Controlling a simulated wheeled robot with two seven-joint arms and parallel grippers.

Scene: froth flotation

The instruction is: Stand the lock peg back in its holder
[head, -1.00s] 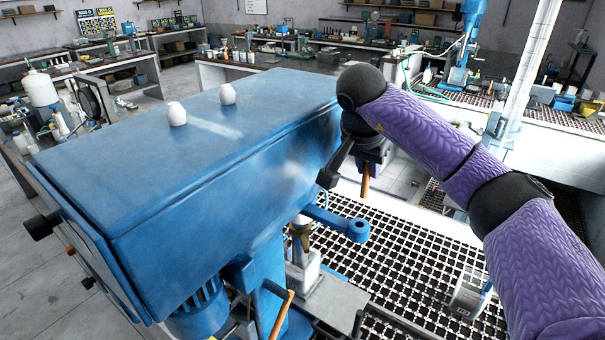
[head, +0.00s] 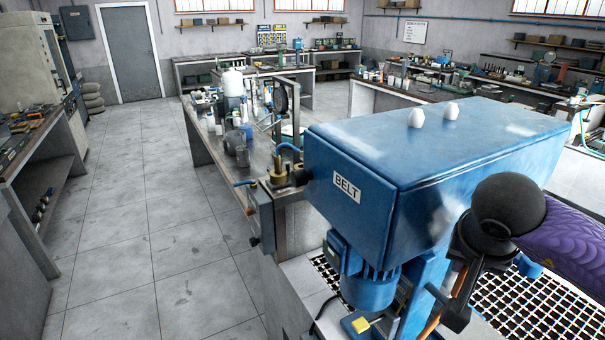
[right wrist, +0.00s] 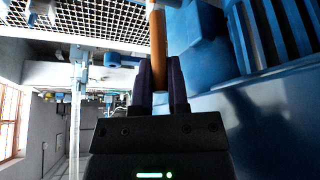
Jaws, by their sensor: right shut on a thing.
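The lock peg, an orange-brown rod (right wrist: 158,45), is between the two dark fingers of my right gripper (right wrist: 160,90) in the right wrist view. The gripper is shut on it. In the head view my right gripper (head: 466,262) is low at the right, beside the front right side of the blue belt housing (head: 420,200). It is partly hidden by my own wrist. A short length of the peg (head: 460,281) shows below it. I cannot make out the peg's holder in either view. My left gripper is not in view.
Black grating (head: 510,315) lies at the lower right. Open tiled floor (head: 150,240) is at the left.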

